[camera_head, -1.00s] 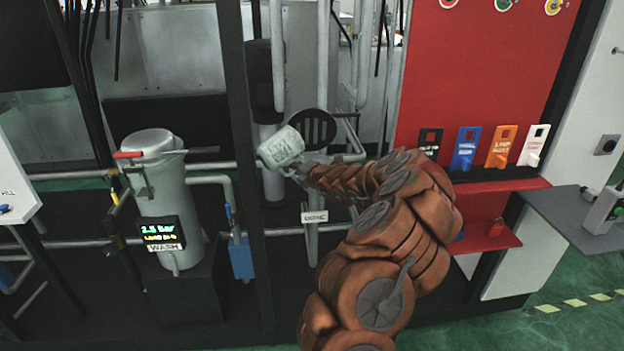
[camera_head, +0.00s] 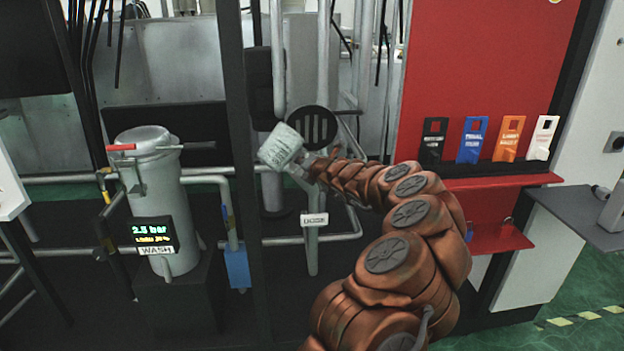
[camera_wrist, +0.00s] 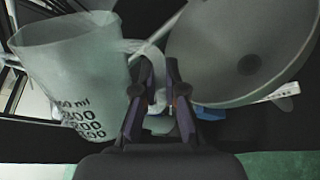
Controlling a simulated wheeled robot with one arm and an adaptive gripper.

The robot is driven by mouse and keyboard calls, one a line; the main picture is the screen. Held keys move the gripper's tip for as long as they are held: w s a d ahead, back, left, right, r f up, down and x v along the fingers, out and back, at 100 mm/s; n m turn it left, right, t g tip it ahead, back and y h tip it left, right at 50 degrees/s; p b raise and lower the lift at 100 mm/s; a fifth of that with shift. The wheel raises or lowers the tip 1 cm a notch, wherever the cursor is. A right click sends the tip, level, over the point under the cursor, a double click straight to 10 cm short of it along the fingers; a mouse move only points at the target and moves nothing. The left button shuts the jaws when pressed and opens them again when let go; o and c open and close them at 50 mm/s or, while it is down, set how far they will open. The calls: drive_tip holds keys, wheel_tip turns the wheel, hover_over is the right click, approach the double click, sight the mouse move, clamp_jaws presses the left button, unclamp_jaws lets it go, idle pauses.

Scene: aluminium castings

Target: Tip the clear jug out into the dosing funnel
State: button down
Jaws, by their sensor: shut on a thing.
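The clear jug (camera_head: 281,146) is a translucent, pale cup with dark volume marks. It hangs tilted in front of the pipework, and the marks show large in the wrist view (camera_wrist: 75,75). My gripper (camera_wrist: 160,98) is shut on the jug's handle (camera_wrist: 150,65). A wide, pale grey round bowl with a dark hole, which looks like the dosing funnel (camera_wrist: 245,50), lies just right of the jug and gripper in the wrist view. A pipe with a "DOSE" label (camera_head: 314,219) stands below my gripper. The jug's contents cannot be told.
A grey wash vessel (camera_head: 158,205) with a display reading 2.5 bar stands left. A dark upright post (camera_head: 237,130) is close left of the jug. A black slotted disc (camera_head: 312,128) is behind. Coloured tags (camera_head: 472,140) stand on a red shelf at right.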

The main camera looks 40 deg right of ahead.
drive_tip(key=shift+d+f+n+h+b, duration=0.3)
drive_tip(key=shift+d+f+n+b, duration=0.1)
drive_tip(key=shift+b, duration=0.75)
drive_tip(key=b, duration=0.1)
drive_tip(key=r+n+b, duration=0.1)
drive_tip(key=b, duration=0.1)
drive_tip(key=shift+s+d+r+h, duration=0.15)
drive_tip(key=shift+d+r+h, duration=0.15)
drive_tip(key=shift+h, duration=0.1)
drive_tip(key=shift+f+n+t+b, duration=0.1)
drive_tip(key=shift+n+t+b, duration=0.25)
drive_tip(key=shift+b, duration=0.4)
drive_tip(key=shift+a+n+h+b, duration=0.1)
drive_tip(key=shift+n+h+b, duration=0.3)
drive_tip(key=shift+b, duration=0.75)
drive_tip(key=n+b, duration=0.2)
drive_tip(key=b, duration=0.4)
drive_tip(key=shift+a+h, duration=0.15)
drive_tip(key=shift+h, duration=0.15)
